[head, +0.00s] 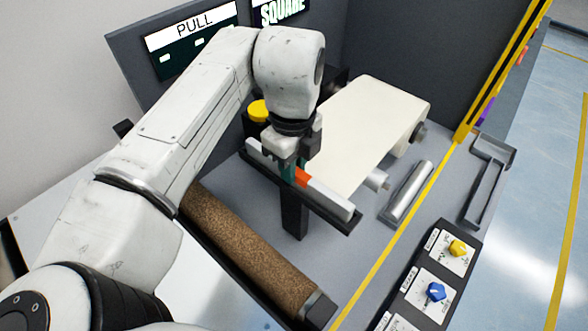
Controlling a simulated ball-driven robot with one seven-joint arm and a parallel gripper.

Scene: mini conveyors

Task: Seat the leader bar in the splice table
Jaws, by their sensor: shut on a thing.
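The leader bar (328,194) is a long pale bar with an orange band near its middle, in the head view. My gripper (292,172) points down and is shut on the bar, just left of the orange band. The splice table (345,222) appears to be the narrow black ledge on a dark post, directly under the bar. The bar runs along the ledge, roughly parallel to it. I cannot tell whether the bar rests in the ledge or is held just above it. My gripper hides part of the bar and ledge.
A cream belt (372,115) lies behind the bar. A brown roller (248,250) is in front. A silver roller (409,190) and a black bracket (486,190) are to the right. A knob panel (434,290) stands at front right. A yellow knob (258,111) is behind my gripper.

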